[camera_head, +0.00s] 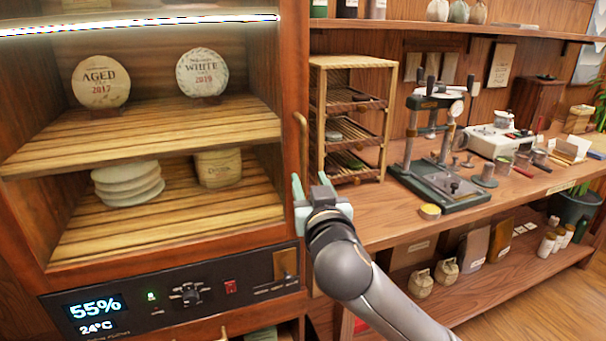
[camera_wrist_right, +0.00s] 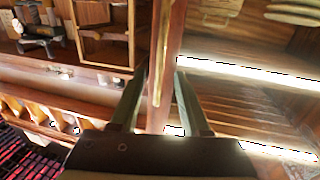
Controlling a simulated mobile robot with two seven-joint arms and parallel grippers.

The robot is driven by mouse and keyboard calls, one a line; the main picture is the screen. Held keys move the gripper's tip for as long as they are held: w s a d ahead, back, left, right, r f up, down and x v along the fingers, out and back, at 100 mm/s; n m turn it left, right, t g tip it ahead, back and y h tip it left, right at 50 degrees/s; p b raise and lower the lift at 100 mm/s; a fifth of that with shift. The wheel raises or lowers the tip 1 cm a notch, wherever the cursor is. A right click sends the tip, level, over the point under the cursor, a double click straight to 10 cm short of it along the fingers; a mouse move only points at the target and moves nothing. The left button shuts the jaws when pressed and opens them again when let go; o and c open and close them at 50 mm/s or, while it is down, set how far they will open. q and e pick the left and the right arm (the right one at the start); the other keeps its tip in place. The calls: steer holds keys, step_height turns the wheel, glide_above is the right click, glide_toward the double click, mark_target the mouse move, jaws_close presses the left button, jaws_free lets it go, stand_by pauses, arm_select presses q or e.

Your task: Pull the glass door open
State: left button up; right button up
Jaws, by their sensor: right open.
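The glass door's wooden frame (camera_head: 292,85) stands along the right side of the tea cabinet and looks closed. The pane itself is too clear to make out. A slim vertical brass handle (camera_head: 302,140) is on that frame; it also shows in the right wrist view (camera_wrist_right: 160,55). My right gripper (camera_head: 314,186) is open at the handle's lower end. In the right wrist view, its two fingers (camera_wrist_right: 161,78) stand on either side of the handle and the frame edge. I cannot tell whether either finger touches. My left gripper is not in view.
Tea cakes (camera_head: 101,82) stand on the cabinet shelf behind the door. A control panel (camera_head: 180,296) is below. Right of the handle, a wooden rack (camera_head: 352,62) and a press (camera_head: 440,185) stand on the counter (camera_head: 385,228).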

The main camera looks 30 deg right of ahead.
mark_target(304, 166)
steer(key=x, duration=0.7)
steer(key=shift+d, duration=0.1)
steer(key=shift+c, duration=0.2)
jaws_close()
stand_by(1.1)
